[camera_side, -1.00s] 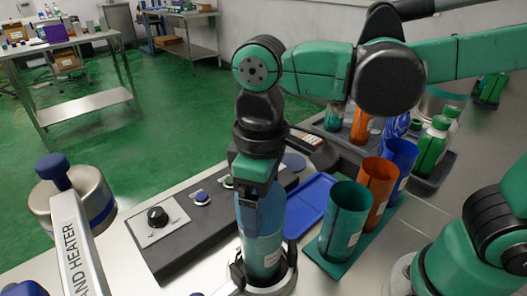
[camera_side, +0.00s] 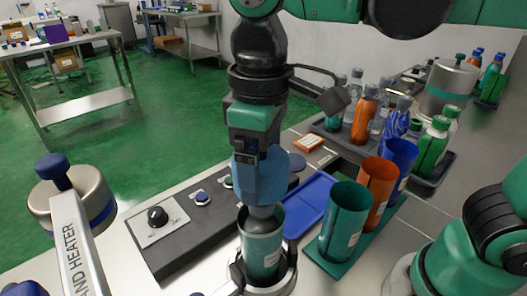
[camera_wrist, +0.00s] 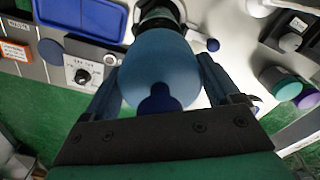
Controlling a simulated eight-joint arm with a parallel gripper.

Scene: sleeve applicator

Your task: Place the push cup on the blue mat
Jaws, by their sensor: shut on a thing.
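My gripper (camera_side: 258,182) is shut on the light blue push cup (camera_side: 268,177). In the wrist view the push cup (camera_wrist: 165,62) fills the space between my two fingers (camera_wrist: 160,66), with a dark blue knob (camera_wrist: 160,100) on the side facing the camera. The push cup is upright, just above a bottle standing in a ring holder; I cannot tell whether it still touches the bottle top. The blue mat (camera_side: 318,190) lies to the right of my gripper, partly hidden behind it, and its visible part is bare. It also shows at the wrist view's top left (camera_wrist: 85,14).
The bottle (camera_side: 262,245) has a greyish sleeve around it. Green, orange and blue cups (camera_side: 345,222) stand on a green base right of the mat. A control box with a black knob (camera_side: 157,216) lies left. A bottle tray (camera_side: 425,172) stands behind right.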

